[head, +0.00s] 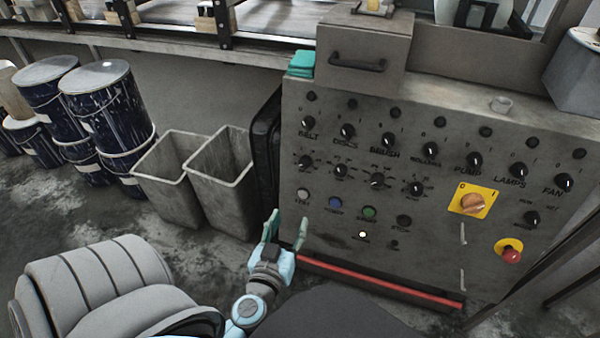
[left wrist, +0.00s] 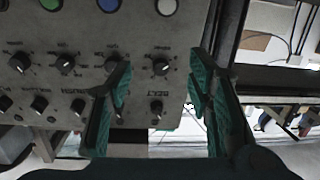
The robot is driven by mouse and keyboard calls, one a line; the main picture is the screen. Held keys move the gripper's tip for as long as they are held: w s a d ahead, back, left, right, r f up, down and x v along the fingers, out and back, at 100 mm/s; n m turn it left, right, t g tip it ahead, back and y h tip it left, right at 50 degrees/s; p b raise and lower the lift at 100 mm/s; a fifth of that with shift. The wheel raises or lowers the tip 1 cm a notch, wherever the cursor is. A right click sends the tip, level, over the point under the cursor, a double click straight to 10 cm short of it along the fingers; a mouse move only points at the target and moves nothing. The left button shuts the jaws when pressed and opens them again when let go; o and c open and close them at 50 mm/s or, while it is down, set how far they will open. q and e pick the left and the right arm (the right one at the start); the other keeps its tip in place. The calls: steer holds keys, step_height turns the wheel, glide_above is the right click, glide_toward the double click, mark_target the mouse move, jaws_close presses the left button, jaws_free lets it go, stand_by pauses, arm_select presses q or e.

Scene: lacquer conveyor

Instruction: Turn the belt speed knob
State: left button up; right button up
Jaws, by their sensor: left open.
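The grey control panel (head: 330,215) carries rows of black knobs. Under the BELT label is a small black knob with a scale, which looks like the belt speed knob (head: 305,162). In the left wrist view, upside down, this knob (left wrist: 161,67) appears between my fingers, beside the BELT label and the BELT switch knob (left wrist: 157,107). My left gripper (head: 287,220) is open and empty, low in front of the panel's left part; its green fingers (left wrist: 158,76) flank the knob in the picture without visible contact. The gap to the panel is hard to tell. My right gripper is not in view.
Neighbouring knobs (head: 340,170) sit close by, with a white button (head: 303,196) and blue button (head: 335,202) below. A yellow switch (head: 473,201) and red emergency button (head: 511,255) are at right. Grey bins (head: 222,180) and dark drums (head: 105,110) stand left.

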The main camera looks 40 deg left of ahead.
arm_select(q)
step_height(320, 180, up, 4)
steer(key=n+t+y, duration=0.1)
steer(key=p, duration=0.2)
glide_toward(304, 164)
steer(key=x, duration=0.8)
steer(key=shift+p, duration=0.35)
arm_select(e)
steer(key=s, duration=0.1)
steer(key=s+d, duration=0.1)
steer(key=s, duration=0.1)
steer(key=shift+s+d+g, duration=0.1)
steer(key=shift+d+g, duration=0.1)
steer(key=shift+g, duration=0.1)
arm_select(q)
steer(key=shift+c, duration=0.4)
jaws_close()
steer(key=shift+f, duration=0.1)
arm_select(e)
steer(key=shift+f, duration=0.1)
